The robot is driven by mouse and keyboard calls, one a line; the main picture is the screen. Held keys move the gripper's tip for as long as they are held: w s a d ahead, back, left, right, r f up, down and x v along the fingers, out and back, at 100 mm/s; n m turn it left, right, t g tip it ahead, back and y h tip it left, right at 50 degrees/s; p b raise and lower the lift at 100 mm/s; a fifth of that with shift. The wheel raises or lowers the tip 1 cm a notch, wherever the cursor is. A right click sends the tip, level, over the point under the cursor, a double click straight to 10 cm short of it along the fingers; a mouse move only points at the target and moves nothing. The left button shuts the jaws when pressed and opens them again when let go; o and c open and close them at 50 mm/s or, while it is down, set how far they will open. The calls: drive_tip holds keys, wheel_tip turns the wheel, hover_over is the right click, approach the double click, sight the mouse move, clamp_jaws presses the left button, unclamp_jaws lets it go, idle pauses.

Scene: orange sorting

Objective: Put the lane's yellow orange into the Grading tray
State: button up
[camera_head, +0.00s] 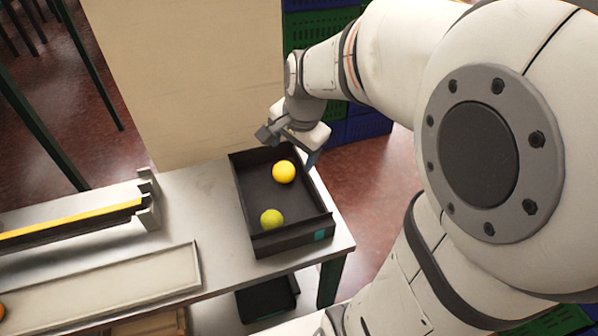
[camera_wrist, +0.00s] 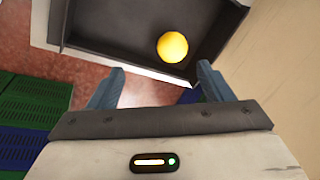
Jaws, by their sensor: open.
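A yellow orange (camera_head: 284,172) lies in the far half of a black tray (camera_head: 292,239) at the right end of the table. A greenish-yellow orange (camera_head: 271,218) lies in the tray's near left part. My gripper (camera_head: 290,146) is over the tray's far edge, apart from both fruits. In the wrist view my gripper (camera_wrist: 157,84) has its fingers spread with nothing between them. The yellow orange (camera_wrist: 173,47) shows there beyond the fingertips, inside the tray (camera_wrist: 120,52). I cannot read any label on the tray.
A lane with a yellow strip (camera_head: 75,220) runs along the table's left side. A pale shallow tray (camera_head: 110,290) lies in front of it, with a bit of an orange fruit (camera_head: 2,311) at the left edge. Green and blue crates (camera_head: 365,125) stand behind. Another black tray (camera_head: 268,299) sits below.

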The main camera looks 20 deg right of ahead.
drive_tip(key=s+a+n, duration=0.1)
drive_tip(key=s+n, duration=1)
drive_tip(key=s, duration=0.1)
drive_tip(key=shift+s+a+r+n+h, duration=0.3)
drive_tip(key=shift+s+r+h, duration=0.05)
drive_tip(key=shift+s+h, duration=0.05)
drive_tip(key=shift+c, duration=0.4)
